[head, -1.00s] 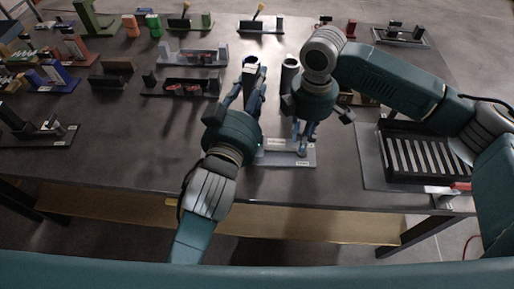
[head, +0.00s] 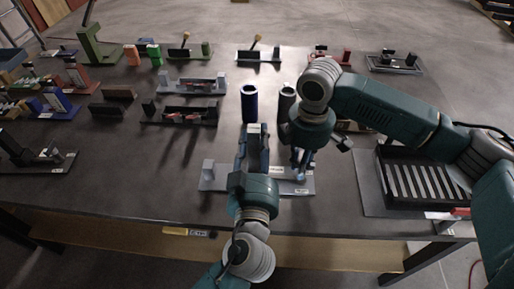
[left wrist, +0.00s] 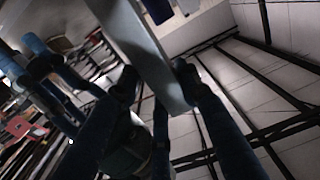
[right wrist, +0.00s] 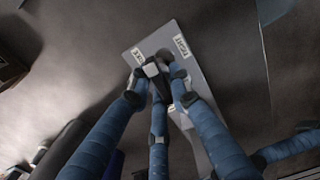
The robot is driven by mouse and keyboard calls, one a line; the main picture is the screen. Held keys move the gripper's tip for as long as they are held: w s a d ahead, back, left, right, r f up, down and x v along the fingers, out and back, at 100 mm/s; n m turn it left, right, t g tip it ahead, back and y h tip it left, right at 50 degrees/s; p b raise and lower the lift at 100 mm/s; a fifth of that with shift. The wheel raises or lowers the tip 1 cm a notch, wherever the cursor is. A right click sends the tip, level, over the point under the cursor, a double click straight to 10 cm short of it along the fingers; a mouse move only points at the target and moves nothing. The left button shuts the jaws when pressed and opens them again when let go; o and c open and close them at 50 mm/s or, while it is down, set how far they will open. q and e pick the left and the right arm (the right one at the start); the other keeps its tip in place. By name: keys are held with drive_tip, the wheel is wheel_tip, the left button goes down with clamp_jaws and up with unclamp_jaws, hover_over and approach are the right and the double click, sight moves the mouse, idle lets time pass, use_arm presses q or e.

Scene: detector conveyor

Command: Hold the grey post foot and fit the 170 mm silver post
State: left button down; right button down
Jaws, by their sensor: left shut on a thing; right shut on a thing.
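My left gripper (head: 253,138) is shut on a long, pale silver bar, which looks like the silver post (left wrist: 145,55). The left wrist view shows the bar running slanted between the fingers. In the head view it is mostly hidden by the gripper. My right gripper (head: 302,165) points down at the right part of a light grey base plate (head: 222,183). The right wrist view shows its fingers (right wrist: 163,72) shut on a small grey piece over the plate, seemingly the post foot, largely hidden by the fingers. The left gripper is left of the right one, apart from it.
A dark blue tube (head: 249,104) and a dark grey tube (head: 286,100) stand behind the plate. A grey block (head: 208,168) stands on the plate's left end. A slotted black tray (head: 425,178) lies to the right. Several fixtures fill the back and left; the table's front left is clear.

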use_arm(q)
drive_tip(key=shift+f, duration=1.25)
drive_tip(key=c, duration=1.2)
unclamp_jaws()
drive_tip(key=shift+f, duration=0.15)
drive_tip(key=s, duration=1.2)
drive_tip(key=shift+a, duration=0.3)
use_arm(e)
drive_tip(key=c, duration=1.5)
unclamp_jaws()
